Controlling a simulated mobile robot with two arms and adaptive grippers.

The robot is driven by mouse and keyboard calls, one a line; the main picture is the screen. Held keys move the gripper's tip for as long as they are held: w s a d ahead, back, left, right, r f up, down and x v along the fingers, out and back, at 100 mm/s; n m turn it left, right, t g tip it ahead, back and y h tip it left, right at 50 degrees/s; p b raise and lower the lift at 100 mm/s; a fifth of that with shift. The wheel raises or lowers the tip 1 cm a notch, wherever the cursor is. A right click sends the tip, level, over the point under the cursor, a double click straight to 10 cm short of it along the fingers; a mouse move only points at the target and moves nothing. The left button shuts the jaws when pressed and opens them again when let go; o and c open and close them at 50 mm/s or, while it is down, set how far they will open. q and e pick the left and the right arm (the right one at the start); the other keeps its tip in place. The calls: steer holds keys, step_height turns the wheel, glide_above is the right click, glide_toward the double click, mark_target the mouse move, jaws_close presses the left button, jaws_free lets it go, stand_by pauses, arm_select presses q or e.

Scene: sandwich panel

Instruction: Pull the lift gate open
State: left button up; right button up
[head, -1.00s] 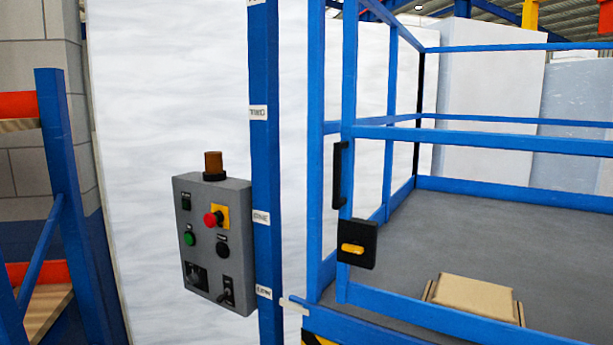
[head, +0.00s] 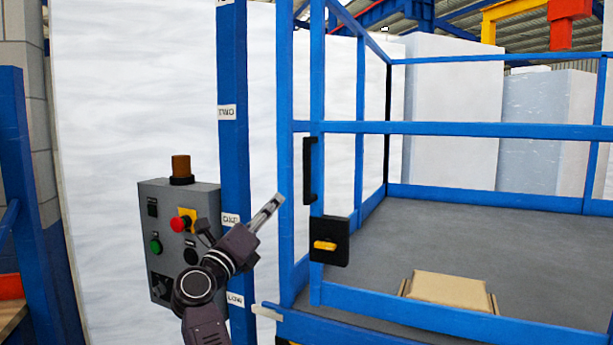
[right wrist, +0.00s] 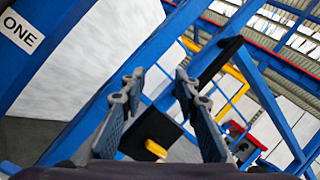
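The lift gate (head: 450,128) is a blue bar frame across the front of the lift platform. A vertical black handle (head: 309,168) is on its left post, above a black latch box (head: 340,242) with a yellow knob (head: 325,245) lying horizontal. My right gripper (head: 277,200) is left of the handle and apart from it in the head view. In the right wrist view its fingers (right wrist: 160,88) stand apart with nothing between them touching. The black handle (right wrist: 218,60) shows beyond the right finger, and the yellow knob (right wrist: 162,132) shows between the fingers. My left gripper is out of view.
A grey control box (head: 150,225) with buttons and an amber lamp is left of the blue post (head: 232,120), partly behind my right arm. A cardboard box (head: 447,288) lies on the grey platform floor (head: 470,232). White panels stand behind.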

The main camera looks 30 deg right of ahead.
mark_target(305, 165)
steer(key=s+d+r+m+g+y+b, duration=0.1)
steer(key=s+d+r+m+g+y, duration=0.15)
steer(key=s+r+m, duration=0.6)
steer(key=shift+y, duration=0.25)
steer(key=w+d, duration=0.2)
steer(key=w+d+r+p, duration=0.1)
steer(key=w+d, duration=0.1)
steer(key=shift+w+d+r+p, duration=0.2)
steer(key=shift+w+d+p, duration=0.1)
steer(key=shift+w+d, duration=0.1)
steer(key=shift+w+d+f+t, duration=0.1)
steer(key=shift+w+d+t, duration=0.15)
steer(key=shift+w+d, duration=0.2)
jaws_close()
